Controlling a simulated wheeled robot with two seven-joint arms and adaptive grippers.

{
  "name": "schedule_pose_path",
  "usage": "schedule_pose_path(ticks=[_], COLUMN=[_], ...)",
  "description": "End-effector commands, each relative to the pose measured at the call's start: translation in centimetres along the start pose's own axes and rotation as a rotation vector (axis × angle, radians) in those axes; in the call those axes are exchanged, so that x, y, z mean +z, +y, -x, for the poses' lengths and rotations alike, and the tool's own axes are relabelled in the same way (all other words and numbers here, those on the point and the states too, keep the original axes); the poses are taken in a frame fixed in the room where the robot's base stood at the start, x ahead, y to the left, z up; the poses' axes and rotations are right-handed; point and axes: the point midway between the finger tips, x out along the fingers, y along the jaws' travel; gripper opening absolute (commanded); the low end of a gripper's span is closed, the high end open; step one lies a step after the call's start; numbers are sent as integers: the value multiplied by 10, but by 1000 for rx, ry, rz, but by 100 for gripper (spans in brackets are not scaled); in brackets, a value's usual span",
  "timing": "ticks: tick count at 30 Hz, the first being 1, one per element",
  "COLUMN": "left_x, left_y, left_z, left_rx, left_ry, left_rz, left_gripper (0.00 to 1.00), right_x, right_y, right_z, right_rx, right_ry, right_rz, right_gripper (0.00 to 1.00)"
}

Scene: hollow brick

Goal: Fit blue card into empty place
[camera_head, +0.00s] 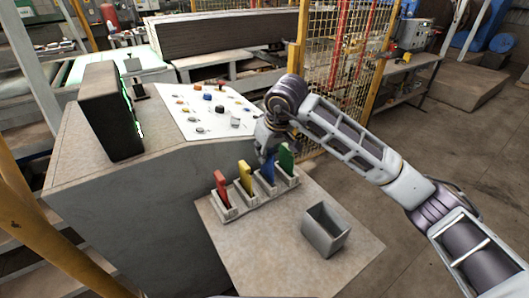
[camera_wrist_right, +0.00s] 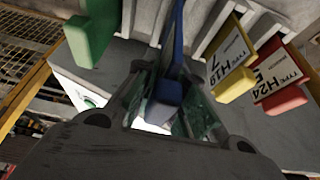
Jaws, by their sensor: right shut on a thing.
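The blue card (camera_head: 267,168) stands roughly upright at the third place of the grey card rack (camera_head: 252,203), between the yellow card (camera_head: 245,177) and the green card (camera_head: 287,158). My right gripper (camera_head: 269,150) is shut on the blue card's top end from above. In the right wrist view the blue card (camera_wrist_right: 177,45) shows between the fingers (camera_wrist_right: 168,108), with its far end among the grey slot walls. I cannot tell how deep it sits. The red card (camera_head: 221,186) fills the leftmost place. My left gripper is out of view.
An open grey bin (camera_head: 326,230) stands on the tan ledge (camera_head: 255,258) in front of the rack. Behind is a console panel (camera_head: 207,110) with buttons and a dark monitor box (camera_head: 110,112). The green and yellow cards (camera_wrist_right: 235,84) flank the fingers closely. The ledge's front is clear.

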Motion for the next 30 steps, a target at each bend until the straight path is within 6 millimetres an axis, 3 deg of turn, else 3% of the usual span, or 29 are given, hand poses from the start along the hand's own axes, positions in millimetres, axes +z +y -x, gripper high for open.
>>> schedule_pose_path(ticks=[30], left_x=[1], left_y=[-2], left_z=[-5], left_rx=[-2], left_ry=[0], left_rz=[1], left_gripper=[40], right_x=[2], right_y=[0], right_z=[-5], right_rx=[0], right_ry=[0], right_rz=[0], right_gripper=[0])
